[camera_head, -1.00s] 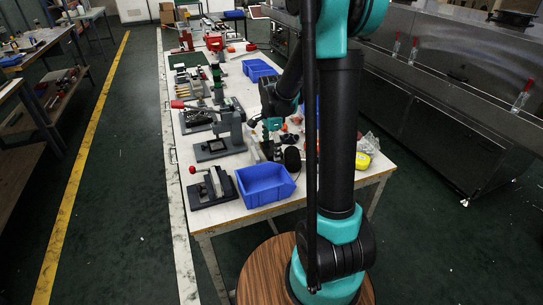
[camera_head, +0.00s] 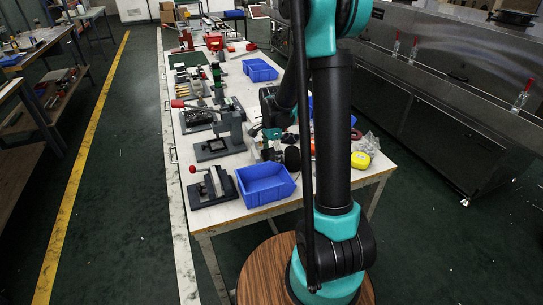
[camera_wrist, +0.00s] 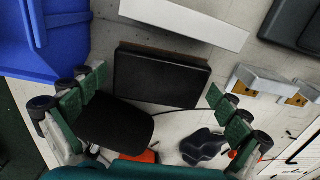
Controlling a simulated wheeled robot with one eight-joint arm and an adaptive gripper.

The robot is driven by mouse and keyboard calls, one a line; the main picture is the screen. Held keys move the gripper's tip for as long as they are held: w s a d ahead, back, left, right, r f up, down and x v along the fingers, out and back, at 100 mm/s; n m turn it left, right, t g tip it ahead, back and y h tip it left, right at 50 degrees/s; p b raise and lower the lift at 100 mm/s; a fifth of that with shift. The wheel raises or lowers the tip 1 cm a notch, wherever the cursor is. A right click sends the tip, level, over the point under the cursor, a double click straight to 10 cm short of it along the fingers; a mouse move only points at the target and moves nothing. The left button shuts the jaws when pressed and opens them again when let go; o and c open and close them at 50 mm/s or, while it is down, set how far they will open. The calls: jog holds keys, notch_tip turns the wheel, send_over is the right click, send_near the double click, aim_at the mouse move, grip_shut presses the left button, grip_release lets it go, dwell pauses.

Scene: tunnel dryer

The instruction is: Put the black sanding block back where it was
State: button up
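A black rectangular block with a brown edge, which looks like the sanding block (camera_wrist: 160,78), lies on the white table in the wrist view. My gripper (camera_wrist: 156,95) is open, its green-padded fingers spread wide to the left and right of the block. The fingers do not touch the block, and nothing is held. A rounded black object (camera_wrist: 114,124) sits below the block, near the left finger. In the head view my gripper (camera_head: 270,142) is low over the table, and the block cannot be made out there.
A blue bin (camera_head: 265,184) stands at the table's near edge; it also shows in the wrist view (camera_wrist: 45,45). A pale bar (camera_wrist: 185,22) lies beyond the block. Grey-and-black fixtures (camera_head: 218,140) line the table's left side. A yellow tape measure (camera_head: 360,160) lies to the right.

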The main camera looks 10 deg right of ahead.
aim_at(272, 155)
notch_tip(272, 155, up, 12)
jog(key=shift+r, duration=0.15)
dwell(0.6)
